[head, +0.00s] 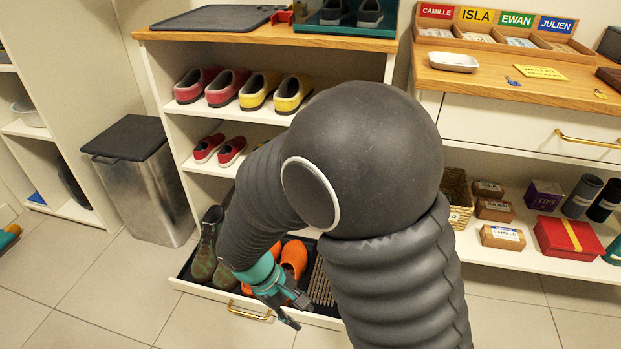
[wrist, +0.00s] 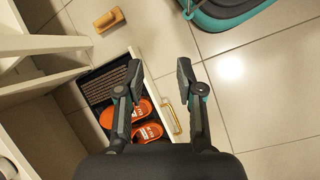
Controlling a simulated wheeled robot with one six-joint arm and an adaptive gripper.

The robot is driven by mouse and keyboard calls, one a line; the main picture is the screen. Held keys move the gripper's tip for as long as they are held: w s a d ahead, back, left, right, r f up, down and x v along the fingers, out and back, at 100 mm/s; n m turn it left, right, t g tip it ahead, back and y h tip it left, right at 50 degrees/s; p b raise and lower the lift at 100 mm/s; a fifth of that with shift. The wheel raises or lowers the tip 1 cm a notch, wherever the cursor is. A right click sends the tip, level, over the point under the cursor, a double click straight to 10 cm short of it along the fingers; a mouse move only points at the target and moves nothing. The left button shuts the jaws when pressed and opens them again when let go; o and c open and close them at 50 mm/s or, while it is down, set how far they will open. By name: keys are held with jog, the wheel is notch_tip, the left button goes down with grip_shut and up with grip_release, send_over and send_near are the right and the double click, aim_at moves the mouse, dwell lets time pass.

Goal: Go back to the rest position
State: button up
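My gripper (head: 284,302) hangs at the end of my dark arm, above the front edge of a pulled-out drawer (head: 200,286) low in the shoe cabinet. In the wrist view my gripper (wrist: 158,76) has its two fingers well apart with nothing between them. A pair of orange shoes (head: 293,258) lies in the drawer, also seen below the left finger in the wrist view (wrist: 149,131). Dark green boots (head: 206,250) stand at the drawer's left. A brown ribbed mat (head: 320,284) lies at its right. My arm hides part of the cabinet and drawer.
A lidded metal bin (head: 142,190) stands left of the cabinet. The drawer's brass handle (head: 249,312) sticks out in front. A brown block-like object (wrist: 109,20) lies on the floor. Shelves with small boxes (head: 501,237) are at right. Tiled floor at front left is clear.

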jog(key=s+d+r+m+t+y+p, duration=0.1)
jog(key=d+r+m+t, duration=0.1)
jog(key=d+r, duration=0.4)
jog(key=s+d+r+m+t+y, duration=0.2)
jog(key=d+r+m, duration=0.3)
jog(key=r, duration=0.6)
jog(key=s+d+r+m+t+y+p, duration=0.1)
jog(key=d+r+m+t+y, duration=0.1)
jog(key=d+r, duration=0.5)
notch_tip(320, 180, up, 2)
jog(key=shift+s+d+r+m+t+p, duration=0.25)
jog(key=shift+s+m+t+p, duration=0.1)
jog(key=shift+m, duration=0.35)
